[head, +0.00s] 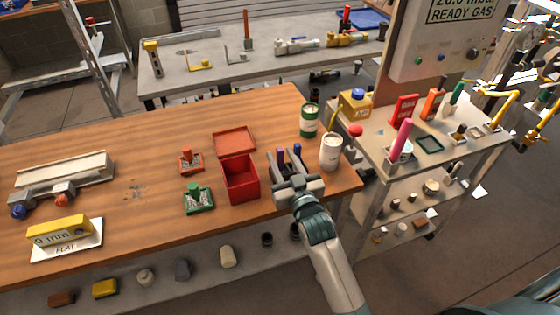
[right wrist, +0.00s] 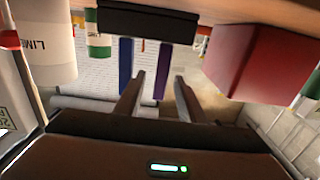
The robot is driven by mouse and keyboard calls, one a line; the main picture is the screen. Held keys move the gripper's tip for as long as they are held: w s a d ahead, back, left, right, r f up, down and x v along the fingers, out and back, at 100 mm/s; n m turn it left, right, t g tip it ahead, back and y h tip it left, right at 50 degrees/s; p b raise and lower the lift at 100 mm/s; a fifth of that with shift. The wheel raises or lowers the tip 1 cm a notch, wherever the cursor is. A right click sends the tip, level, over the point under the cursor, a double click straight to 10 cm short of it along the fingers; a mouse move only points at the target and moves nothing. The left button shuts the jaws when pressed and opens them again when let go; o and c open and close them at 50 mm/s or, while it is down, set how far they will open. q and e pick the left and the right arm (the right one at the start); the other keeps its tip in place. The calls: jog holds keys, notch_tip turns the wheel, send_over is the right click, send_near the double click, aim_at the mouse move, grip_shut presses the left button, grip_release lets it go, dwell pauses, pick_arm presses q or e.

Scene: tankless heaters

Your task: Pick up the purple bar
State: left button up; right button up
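The purple bar (right wrist: 162,72) hangs from a black holder (right wrist: 148,20) in the right wrist view, beside a blue bar (right wrist: 125,66). In the head view the purple bar (head: 281,154) shows just left of the blue bar (head: 296,149), at the table's right end. My right gripper (head: 284,163) is open there. In the right wrist view its two fingers (right wrist: 160,80) appear on either side of the purple bar's line, with gaps on both sides. I cannot tell how far the bar lies beyond the fingertips. My left gripper is not in view.
A red open box (head: 241,180) stands just left of my right gripper. A white can (head: 330,152) stands close on its right, and a green-and-white can (head: 309,120) behind. The wooden table (head: 130,215) has free room at left. A loaded grey cart (head: 450,150) stands at right.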

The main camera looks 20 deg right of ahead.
jog(key=shift+w, duration=0.4)
jog(key=w+p, duration=0.2)
jog(key=w, duration=0.1)
jog(key=shift+w+a, duration=0.1)
jog(key=shift+w, duration=0.2)
jog(key=shift+w+f, duration=0.1)
jog(key=shift+w, duration=0.3)
grip_shut()
